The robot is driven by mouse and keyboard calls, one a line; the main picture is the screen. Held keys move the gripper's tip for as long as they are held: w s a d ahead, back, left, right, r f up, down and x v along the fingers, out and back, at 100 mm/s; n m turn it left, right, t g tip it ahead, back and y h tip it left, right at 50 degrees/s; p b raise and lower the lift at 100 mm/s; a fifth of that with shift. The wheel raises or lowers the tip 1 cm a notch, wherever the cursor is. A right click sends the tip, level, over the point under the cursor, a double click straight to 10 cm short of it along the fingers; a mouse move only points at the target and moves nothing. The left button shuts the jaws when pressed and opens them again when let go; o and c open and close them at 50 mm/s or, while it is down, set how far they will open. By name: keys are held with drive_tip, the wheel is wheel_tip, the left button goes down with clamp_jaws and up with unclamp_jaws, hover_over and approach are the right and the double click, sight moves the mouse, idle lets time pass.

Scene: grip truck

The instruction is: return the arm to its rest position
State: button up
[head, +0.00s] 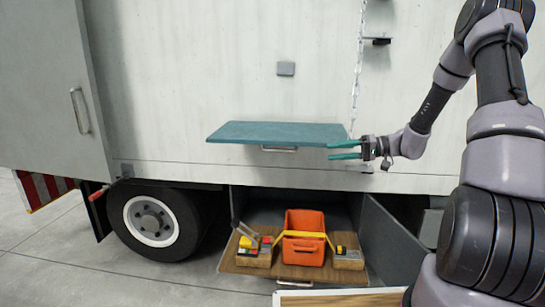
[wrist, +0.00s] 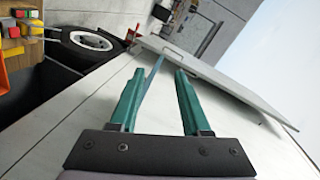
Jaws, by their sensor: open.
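My gripper (head: 345,150) is at the end of my arm, which reaches in from the right in the head view. Its two green fingers point left, near the right end of a teal shelf (head: 270,133) on the truck's side. In the wrist view my gripper (wrist: 158,95) has its fingers apart with nothing held between them. The shelf appears there as a thin teal edge beyond the fingers. I cannot tell whether the fingers touch the shelf.
The white truck side (head: 200,60) stands close ahead. Below, an open compartment holds an orange bin (head: 303,225) and boxes of tools (head: 255,250). Its grey door (head: 390,240) hangs open. A chain (head: 356,75) hangs beside my arm. A wheel (head: 150,221) is at lower left.

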drive_tip(key=s+a+r+m+g+h, duration=0.1)
drive_tip(key=s+a+r+g+h, duration=0.1)
drive_tip(key=s+r+h, duration=0.95)
drive_tip(key=s+d+r+m+t+h, duration=0.1)
drive_tip(key=s+d+r+m+t, duration=0.1)
drive_tip(key=s, duration=0.6)
drive_tip(key=s+d+r+m+t+h, duration=0.1)
drive_tip(key=s+d+r+m+t, duration=0.2)
drive_tip(key=s+r, duration=0.3)
drive_tip(key=shift+s+d+r+t, duration=0.35)
drive_tip(key=shift+s+d+t, duration=0.25)
drive_tip(key=shift+s, duration=0.55)
drive_tip(key=shift+o, duration=0.2)
drive_tip(key=shift+a+m+h, duration=0.1)
drive_tip(key=shift+m+h, duration=0.15)
drive_tip(key=shift+m, duration=0.05)
